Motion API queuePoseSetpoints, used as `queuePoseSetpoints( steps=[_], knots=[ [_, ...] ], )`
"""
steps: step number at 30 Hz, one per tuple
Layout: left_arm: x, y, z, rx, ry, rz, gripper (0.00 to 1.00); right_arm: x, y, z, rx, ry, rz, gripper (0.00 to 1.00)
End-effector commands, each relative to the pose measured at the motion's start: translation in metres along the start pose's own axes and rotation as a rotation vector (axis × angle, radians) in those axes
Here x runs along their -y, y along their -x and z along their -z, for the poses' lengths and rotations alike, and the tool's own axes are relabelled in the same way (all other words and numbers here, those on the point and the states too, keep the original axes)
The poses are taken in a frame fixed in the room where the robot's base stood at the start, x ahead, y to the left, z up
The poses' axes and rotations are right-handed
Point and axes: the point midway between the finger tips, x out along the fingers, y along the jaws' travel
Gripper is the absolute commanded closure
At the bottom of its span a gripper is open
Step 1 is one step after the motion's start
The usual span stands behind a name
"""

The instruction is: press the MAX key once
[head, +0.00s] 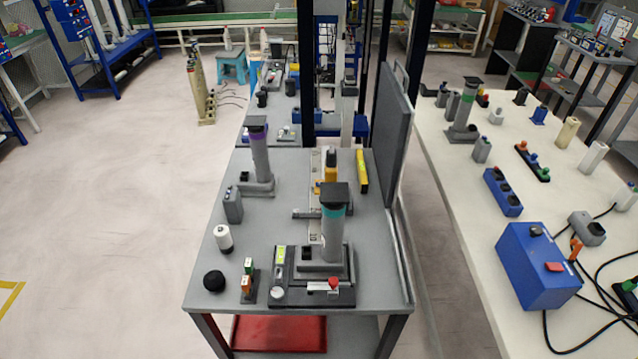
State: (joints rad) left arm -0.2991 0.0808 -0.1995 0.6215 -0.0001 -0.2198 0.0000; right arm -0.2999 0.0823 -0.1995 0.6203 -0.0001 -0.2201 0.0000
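No key that I can read as MAX shows; any lettering is too small to make out. A dark device (315,297) lies at the near edge of the grey table. It has a yellow-green strip (281,255), a round white part (277,293) and a red part (333,283). A grey column with a teal band and a dark top (332,235) stands at its back and hides part of it. Neither of my grippers is in view.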

Motion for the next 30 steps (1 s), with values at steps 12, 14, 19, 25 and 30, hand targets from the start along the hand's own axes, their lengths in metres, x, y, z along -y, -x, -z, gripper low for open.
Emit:
queuePoseSetpoints(
  steps=[12, 14, 19, 25, 30],
  knots=[
    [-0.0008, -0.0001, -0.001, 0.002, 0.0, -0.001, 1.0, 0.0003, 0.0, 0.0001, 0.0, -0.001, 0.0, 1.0],
    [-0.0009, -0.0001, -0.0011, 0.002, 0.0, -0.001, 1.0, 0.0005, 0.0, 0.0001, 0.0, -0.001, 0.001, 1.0],
    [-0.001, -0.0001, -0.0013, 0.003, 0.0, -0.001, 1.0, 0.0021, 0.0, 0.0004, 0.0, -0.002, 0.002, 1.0],
    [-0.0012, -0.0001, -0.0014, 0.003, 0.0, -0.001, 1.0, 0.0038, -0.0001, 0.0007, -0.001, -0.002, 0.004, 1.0],
    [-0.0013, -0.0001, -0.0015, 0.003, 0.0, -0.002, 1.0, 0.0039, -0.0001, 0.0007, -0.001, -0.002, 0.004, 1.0]
  ],
)
